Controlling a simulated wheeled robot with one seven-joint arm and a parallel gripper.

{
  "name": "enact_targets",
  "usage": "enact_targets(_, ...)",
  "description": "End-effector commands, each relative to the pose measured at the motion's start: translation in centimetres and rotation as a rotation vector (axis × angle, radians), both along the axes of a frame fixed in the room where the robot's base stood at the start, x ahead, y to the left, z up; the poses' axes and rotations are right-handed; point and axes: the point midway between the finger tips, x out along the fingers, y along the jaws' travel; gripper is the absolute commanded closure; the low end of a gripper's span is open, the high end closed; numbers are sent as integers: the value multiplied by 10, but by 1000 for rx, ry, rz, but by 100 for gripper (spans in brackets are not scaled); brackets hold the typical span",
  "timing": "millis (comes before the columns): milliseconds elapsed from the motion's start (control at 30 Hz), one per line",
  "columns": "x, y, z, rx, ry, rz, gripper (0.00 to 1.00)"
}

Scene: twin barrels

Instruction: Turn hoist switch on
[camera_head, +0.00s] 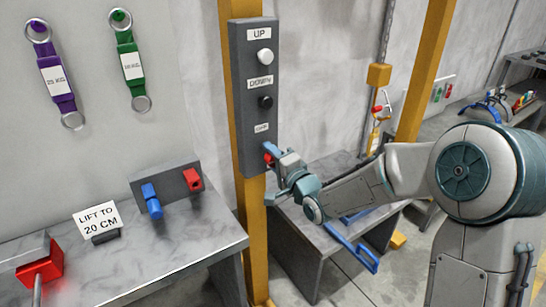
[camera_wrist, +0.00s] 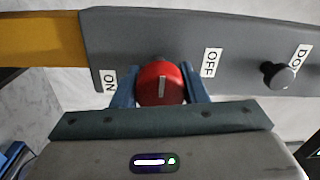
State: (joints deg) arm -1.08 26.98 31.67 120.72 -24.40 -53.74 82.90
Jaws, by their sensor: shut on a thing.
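The hoist switch is a round red knob (camera_wrist: 161,84) with a pale line on its face. It sits low on a grey control panel (camera_head: 253,90) fixed to a yellow post. In the wrist view the knob is between an ON label (camera_wrist: 109,81) and an OFF label (camera_wrist: 212,62), and its line points straight up the picture, between the two. My gripper (camera_wrist: 160,88) has its two blue fingers closed on both sides of the knob. In the head view my gripper (camera_head: 270,153) is at the panel's lower end and hides most of the knob.
Above on the panel are a white UP button (camera_head: 264,57) and a black DOWN button (camera_head: 265,102). A grey table (camera_head: 180,243) at left holds a "LIFT TO 20 CM" sign (camera_head: 98,220). Another grey table (camera_head: 300,240) stands below my arm.

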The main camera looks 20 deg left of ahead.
Motion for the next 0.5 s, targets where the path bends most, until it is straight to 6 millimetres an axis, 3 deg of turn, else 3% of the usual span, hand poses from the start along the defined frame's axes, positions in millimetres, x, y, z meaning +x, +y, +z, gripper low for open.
enact_targets(100, -1, 2, 2, 3, -3, 5, 83)
enact_targets(133, -1, 2, 2, 3, -3, 5, 52)
enact_targets(200, -1, 2, 2, 3, -4, 4, 39)
enact_targets(500, 0, -2, 1, 0, -3, -2, 39)
